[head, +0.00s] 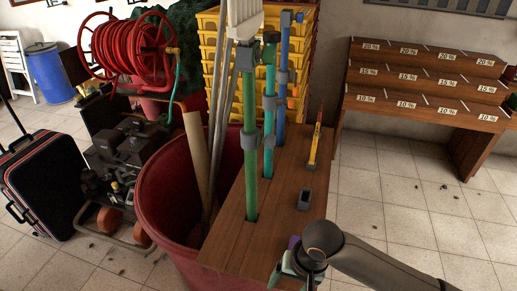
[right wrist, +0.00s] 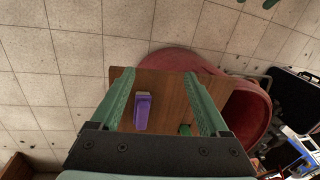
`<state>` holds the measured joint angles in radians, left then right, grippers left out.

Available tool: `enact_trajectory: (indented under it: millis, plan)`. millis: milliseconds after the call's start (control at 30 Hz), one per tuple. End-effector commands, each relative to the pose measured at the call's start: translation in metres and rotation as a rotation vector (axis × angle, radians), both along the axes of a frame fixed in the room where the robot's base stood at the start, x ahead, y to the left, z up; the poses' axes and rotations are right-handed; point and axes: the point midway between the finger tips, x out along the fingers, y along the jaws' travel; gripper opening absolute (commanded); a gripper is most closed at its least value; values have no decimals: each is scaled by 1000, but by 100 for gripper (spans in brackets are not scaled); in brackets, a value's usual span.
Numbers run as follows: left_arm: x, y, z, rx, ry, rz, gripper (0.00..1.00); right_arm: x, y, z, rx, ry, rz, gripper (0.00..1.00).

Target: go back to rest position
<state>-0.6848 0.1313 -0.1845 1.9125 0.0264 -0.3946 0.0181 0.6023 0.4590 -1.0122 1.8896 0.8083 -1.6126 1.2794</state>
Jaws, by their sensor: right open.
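My right gripper (head: 296,268) is at the near end of a wooden board, with its arm coming in from the right. In the right wrist view its two green fingers (right wrist: 158,82) are spread apart with nothing gripped. A purple block-like object with a pale end (right wrist: 142,110) lies on the board, seen between the fingers and apart from them. In the head view only a bit of purple (head: 293,242) shows beside the gripper. My left gripper is not in view.
Yellow crates (head: 208,60) stand behind. Tiled floor at right is open before wooden shelves (head: 425,80).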

Motion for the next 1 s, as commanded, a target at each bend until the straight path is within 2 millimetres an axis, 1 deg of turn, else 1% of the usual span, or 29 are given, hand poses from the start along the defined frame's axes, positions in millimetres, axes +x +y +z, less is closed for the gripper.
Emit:
enact_trajectory:
  millis: [33, 100, 233, 333, 433, 567, 667, 800, 900, 1000]
  plan:
    - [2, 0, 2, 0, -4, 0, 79, -3, 11, -6, 54, -13, 20, 79]
    - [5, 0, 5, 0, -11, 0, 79, -4, 24, -11, 125, -51, 45, 79]
    - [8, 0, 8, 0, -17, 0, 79, -3, 45, -22, 253, -153, 83, 79]
    - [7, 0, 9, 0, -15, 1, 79, -1, 51, -32, 325, -260, 95, 79]
    - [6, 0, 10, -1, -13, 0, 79, 0, 45, -43, 354, -380, 100, 79]
    - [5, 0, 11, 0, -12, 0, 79, -5, 23, -60, 319, -532, 104, 79]
    - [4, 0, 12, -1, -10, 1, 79, -16, -5, -76, 241, -637, 116, 79]
    - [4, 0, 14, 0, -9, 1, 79, -41, -49, -96, 85, -742, 166, 79]
    - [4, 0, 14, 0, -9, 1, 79, -60, -75, -104, -16, -784, 211, 79]
    - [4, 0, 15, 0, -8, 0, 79, -73, -92, -108, -84, -805, 249, 79]
